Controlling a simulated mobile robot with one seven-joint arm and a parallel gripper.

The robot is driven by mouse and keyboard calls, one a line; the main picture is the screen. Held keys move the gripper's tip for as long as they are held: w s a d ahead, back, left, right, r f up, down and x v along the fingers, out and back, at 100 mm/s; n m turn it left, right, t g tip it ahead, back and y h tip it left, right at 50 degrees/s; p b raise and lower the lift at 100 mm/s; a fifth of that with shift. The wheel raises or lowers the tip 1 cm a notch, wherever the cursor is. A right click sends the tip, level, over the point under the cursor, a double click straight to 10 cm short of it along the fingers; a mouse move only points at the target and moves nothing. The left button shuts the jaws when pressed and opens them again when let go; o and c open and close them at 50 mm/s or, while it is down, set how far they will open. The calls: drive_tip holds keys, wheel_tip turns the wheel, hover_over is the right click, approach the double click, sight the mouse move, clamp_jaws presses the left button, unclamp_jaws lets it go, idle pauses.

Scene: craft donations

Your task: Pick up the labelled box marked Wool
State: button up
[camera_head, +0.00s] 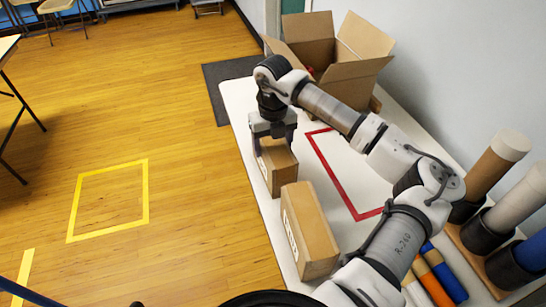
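Two brown cardboard boxes stand near the left edge of the white table. The farther, smaller box (279,172) is directly under my gripper (273,143), which points down with its fingers apart at the top of this box. I cannot tell whether the fingers press on it. The nearer, taller box (316,232) stands upright and apart from the gripper. It has a white label with dark lettering on its left face, seen too steeply to read. The farther box also shows a pale label edge on its left face, unreadable. I cannot tell which is marked Wool.
A red taped outline (333,175) on the white table (237,95) is partly hidden by my arm. An open carton (330,55) stands at the far end. Several coloured rolls (448,272) and upright tubes (518,197) are at right. Yellow tape (109,233) marks the open floor.

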drive_tip(key=c, duration=1.2)
drive_tip(key=shift+r, duration=0.1)
